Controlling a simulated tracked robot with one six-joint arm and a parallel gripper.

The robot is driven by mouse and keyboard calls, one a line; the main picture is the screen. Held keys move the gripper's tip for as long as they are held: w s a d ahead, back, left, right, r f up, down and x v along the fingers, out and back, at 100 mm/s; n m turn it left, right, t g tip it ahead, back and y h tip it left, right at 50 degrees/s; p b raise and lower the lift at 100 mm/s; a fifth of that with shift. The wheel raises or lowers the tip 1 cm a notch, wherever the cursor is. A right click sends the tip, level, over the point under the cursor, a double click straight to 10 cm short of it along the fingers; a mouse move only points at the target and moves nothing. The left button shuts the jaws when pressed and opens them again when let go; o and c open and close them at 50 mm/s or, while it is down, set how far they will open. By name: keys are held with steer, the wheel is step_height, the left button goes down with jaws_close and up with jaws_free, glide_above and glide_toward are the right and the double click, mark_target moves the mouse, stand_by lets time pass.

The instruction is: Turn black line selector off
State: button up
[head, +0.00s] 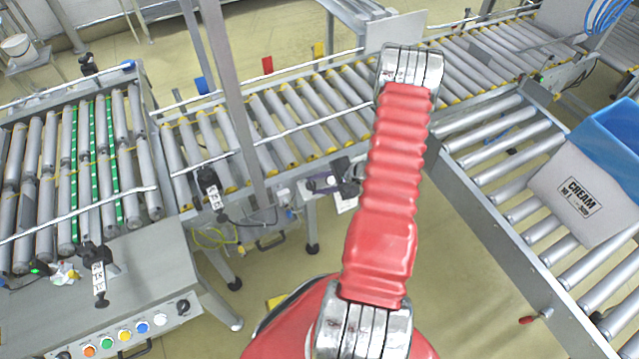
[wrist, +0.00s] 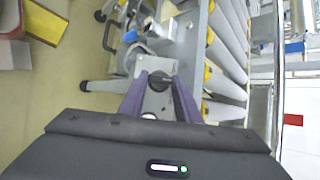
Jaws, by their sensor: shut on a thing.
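The black line selector (wrist: 160,78) is a round dark knob on a small grey panel (wrist: 156,101) in the wrist view. My gripper (wrist: 160,84) has its two purple fingers on either side of the knob, shut on it. A pale round part shows on the panel below the knob, between the fingers. The exact angle of the selector cannot be read.
Roller conveyors (head: 290,120) run across the head view. A grey control panel (head: 130,325) with coloured buttons is at lower left. A white box marked CREAM (head: 578,196) sits on the right conveyor. Wrist view: a conveyor frame (wrist: 200,45) is close on the right; open floor (wrist: 60,85) is left.

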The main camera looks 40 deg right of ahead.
steer(key=shift+w+r, duration=0.15)
steer(key=o, duration=1)
steer(key=shift+o, duration=0.2)
steer(key=shift+d+r, duration=0.1)
